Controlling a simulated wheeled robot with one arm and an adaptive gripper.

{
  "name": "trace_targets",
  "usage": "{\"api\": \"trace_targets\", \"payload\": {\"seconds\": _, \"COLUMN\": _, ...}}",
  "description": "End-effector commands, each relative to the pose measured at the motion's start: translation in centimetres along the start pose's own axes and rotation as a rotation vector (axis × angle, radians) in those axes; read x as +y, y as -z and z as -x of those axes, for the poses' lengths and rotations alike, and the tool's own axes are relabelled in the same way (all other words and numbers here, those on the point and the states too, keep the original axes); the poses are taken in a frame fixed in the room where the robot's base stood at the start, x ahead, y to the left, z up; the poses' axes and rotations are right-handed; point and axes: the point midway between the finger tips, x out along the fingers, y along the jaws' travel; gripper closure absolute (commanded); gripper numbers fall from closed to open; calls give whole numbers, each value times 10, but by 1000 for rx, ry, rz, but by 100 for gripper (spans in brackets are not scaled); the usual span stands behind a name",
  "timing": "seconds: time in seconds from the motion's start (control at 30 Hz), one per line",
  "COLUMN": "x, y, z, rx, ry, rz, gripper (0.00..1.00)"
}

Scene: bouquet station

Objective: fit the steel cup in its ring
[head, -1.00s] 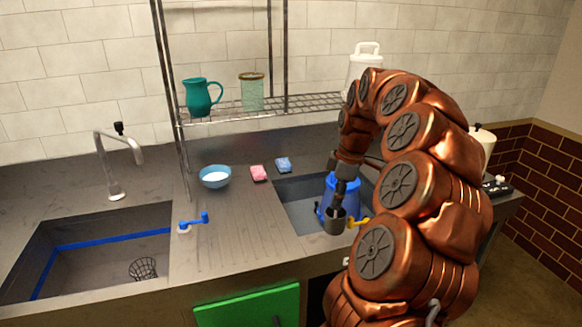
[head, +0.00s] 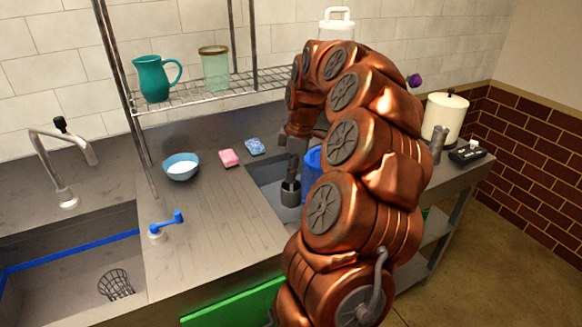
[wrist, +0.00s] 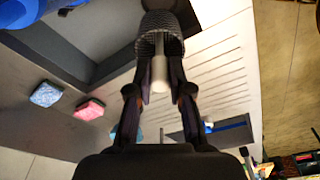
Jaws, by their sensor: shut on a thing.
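My gripper (head: 292,178) is shut on a dark grey steel cup (head: 290,194), seen in front of the right-hand sink. In the wrist view the cup (wrist: 160,22) sits at the fingertips of my gripper (wrist: 160,72), its side finely textured. A pale rod (wrist: 159,75) shows between the fingers; I cannot tell what it belongs to. I cannot make out the cup's ring in either view.
A blue bucket (head: 312,165) stands in the right sink, partly behind my arm. A blue bowl (head: 181,168), a pink sponge (head: 229,158) and a blue sponge (head: 254,147) lie on the counter. The ribbed drainboard (head: 215,220) is clear.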

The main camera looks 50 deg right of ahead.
Motion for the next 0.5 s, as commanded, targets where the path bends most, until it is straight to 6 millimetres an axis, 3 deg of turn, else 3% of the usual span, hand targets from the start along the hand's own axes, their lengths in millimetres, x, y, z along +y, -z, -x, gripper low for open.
{"api": "trace_targets", "payload": {"seconds": 0.5, "x": 0, "y": -5, "z": -35, "rx": 0, "ry": 1, "rz": 2, "gripper": 100}}
